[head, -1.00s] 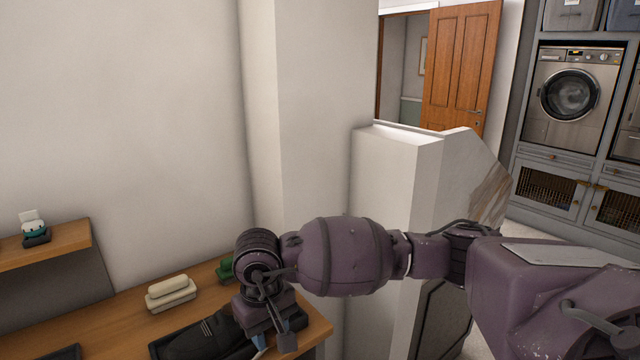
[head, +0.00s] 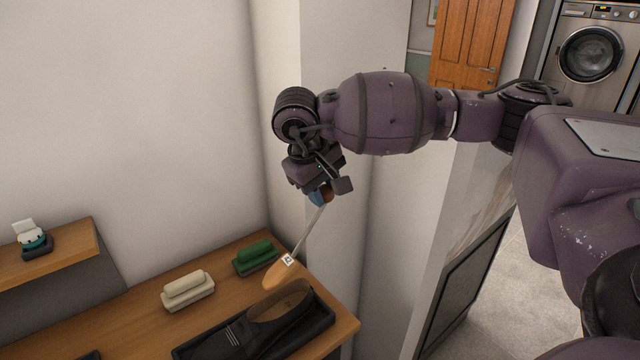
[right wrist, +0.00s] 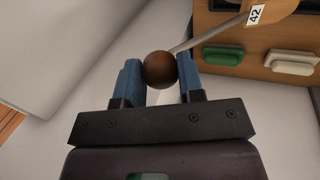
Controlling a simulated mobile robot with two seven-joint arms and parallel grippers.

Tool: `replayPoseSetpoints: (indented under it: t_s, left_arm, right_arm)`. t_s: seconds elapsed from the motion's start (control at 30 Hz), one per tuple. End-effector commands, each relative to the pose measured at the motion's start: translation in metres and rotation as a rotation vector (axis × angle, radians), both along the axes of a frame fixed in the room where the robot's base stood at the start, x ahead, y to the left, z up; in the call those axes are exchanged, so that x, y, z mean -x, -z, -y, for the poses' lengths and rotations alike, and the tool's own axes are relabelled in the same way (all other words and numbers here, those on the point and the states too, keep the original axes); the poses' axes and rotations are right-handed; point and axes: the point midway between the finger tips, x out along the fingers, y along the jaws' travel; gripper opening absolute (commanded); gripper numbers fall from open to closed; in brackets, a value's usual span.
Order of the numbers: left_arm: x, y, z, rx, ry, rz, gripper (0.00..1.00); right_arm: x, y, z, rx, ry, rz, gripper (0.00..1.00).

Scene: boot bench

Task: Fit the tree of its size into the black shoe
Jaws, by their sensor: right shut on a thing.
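The black shoe (head: 238,341) lies in a dark tray (head: 326,317) on the wooden bench, its brown-lined opening toward the right. My right gripper (head: 324,196) is shut on the shoe tree by its brown ball knob (right wrist: 159,70). The shoe tree's metal rod slants down to its wooden toe piece (head: 276,277), which hangs just above and behind the shoe's opening, apart from it as far as I can tell. A white label on the tree reads 42 in the right wrist view (right wrist: 256,14). My left gripper is not in view.
A cream brush (head: 187,291) and a green brush (head: 256,257) stand on the bench behind the shoe. A wall pillar rises close behind my right gripper.

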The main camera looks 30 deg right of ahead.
Motion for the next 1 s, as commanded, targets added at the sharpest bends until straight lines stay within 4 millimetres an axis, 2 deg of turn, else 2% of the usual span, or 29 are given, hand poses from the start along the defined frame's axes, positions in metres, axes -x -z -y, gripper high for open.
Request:
replayPoseSetpoints:
  t_s: [0.6, 1.0]
  left_arm:
    - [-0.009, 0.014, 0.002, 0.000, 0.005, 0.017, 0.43]
    - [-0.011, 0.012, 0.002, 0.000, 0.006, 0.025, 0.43]
  right_arm:
    - [0.000, 0.044, -0.001, -0.002, 0.000, -0.001, 0.18]
    - [0.000, 0.046, 0.000, -0.001, 0.000, 0.000, 0.18]
